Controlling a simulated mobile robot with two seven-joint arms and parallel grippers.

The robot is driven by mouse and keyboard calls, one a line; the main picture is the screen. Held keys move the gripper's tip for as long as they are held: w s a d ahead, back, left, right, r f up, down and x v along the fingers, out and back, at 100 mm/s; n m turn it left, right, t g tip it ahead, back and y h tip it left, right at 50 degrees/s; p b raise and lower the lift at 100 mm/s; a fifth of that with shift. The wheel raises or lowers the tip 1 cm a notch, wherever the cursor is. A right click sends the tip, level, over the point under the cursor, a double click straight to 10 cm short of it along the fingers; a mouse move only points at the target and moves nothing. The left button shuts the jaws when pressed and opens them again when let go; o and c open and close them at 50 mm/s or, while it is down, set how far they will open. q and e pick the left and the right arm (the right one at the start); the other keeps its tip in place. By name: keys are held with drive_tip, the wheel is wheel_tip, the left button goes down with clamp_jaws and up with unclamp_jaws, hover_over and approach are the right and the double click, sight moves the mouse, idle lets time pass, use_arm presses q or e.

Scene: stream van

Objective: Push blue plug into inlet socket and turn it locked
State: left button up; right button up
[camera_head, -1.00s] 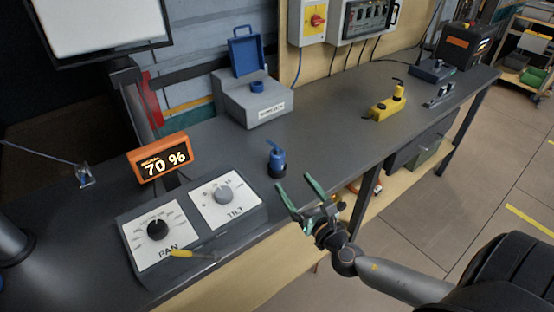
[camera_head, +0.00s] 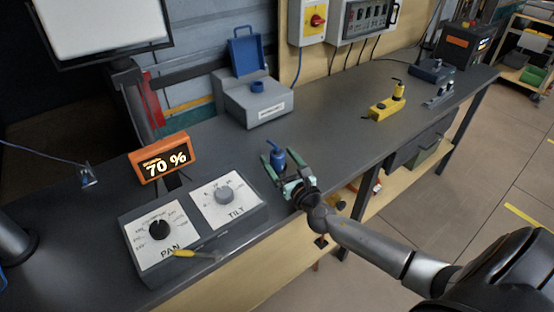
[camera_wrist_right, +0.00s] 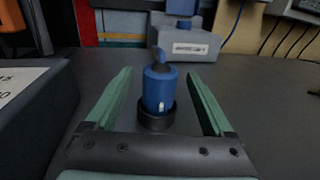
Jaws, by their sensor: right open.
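The blue plug (camera_head: 278,157) stands upright on the dark bench with its lower end in a black ring; the right wrist view also shows this plug (camera_wrist_right: 160,86). My right gripper (camera_head: 271,161) is open, with its green fingers on either side of the plug; in the right wrist view the fingers (camera_wrist_right: 160,92) show clear gaps to it. The grey inlet box (camera_head: 252,104) stands farther back, with a blue round socket (camera_head: 257,86) on top and a raised blue lid (camera_head: 246,52). My left gripper is not in view.
A control box with PAN and TILT dials (camera_head: 195,228) and an orange 70 % display (camera_head: 160,158) stand left of the plug. A yellow device (camera_head: 388,106) lies to the right. The bench between plug and inlet box is clear.

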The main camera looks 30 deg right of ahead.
clamp_jaws()
idle(0.7)
